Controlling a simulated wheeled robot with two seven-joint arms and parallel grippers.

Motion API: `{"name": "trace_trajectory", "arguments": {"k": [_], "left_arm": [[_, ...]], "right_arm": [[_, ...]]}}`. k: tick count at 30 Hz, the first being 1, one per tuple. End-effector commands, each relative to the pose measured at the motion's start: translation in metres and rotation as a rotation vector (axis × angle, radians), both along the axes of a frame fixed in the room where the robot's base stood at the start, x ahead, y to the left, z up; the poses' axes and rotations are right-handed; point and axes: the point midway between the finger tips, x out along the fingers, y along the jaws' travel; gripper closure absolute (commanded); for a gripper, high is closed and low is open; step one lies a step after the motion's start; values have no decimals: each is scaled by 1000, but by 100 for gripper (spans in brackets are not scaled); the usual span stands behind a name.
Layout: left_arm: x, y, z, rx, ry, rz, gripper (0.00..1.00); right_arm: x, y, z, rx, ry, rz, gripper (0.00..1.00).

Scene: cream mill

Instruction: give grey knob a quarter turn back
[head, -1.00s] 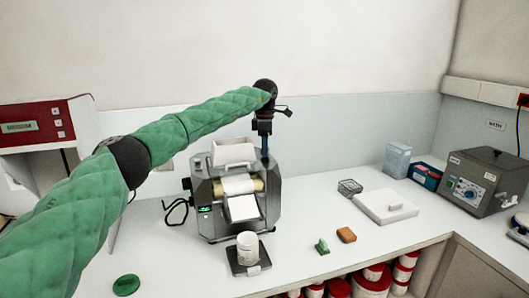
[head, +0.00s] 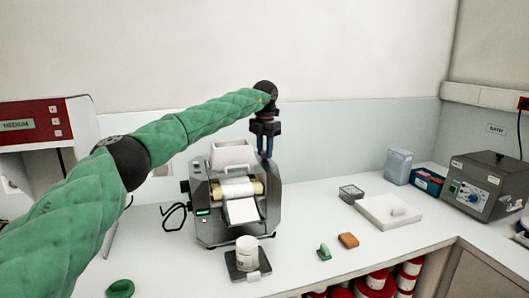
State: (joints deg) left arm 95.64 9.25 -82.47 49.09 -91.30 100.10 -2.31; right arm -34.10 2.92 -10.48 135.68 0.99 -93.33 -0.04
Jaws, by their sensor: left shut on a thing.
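The grey mill (head: 214,228) stands on the white counter, with pale rollers (head: 238,189) across its front and a white hopper on top. My left gripper (head: 265,153) points straight down at the mill's right rear top corner. Its two blue fingers show side by side and are shut on the grey knob. The knob itself is too small and too covered by the fingers to make out. My right gripper is not in view.
A white tub (head: 246,250) stands on a dark scale in front of the mill. A green piece (head: 324,252) and an orange block (head: 348,240) lie to the right. A white slab (head: 385,213) and a grey bath (head: 490,180) stand further right.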

Motion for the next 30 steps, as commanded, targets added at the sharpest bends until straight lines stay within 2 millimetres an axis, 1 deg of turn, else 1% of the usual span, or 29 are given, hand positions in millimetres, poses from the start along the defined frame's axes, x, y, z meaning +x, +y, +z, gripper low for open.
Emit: {"name": "trace_trajectory", "arguments": {"k": [1, 9, 21, 22, 23, 30], "left_arm": [[1, 0, 4, -3, -6, 18, 94], [1, 0, 4, -3, -7, 68, 93], [1, 0, 5, -3, -7, 73, 93], [1, 0, 5, -3, -7, 73, 65], [1, 0, 4, -2, -6, 73, 61], [0, 0, 2, -1, -3, 72, 61]], "right_arm": [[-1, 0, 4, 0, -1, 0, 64], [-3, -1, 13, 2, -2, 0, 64], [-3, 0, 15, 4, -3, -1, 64], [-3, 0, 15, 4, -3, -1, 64], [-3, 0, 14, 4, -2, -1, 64], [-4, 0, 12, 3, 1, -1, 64]]}}
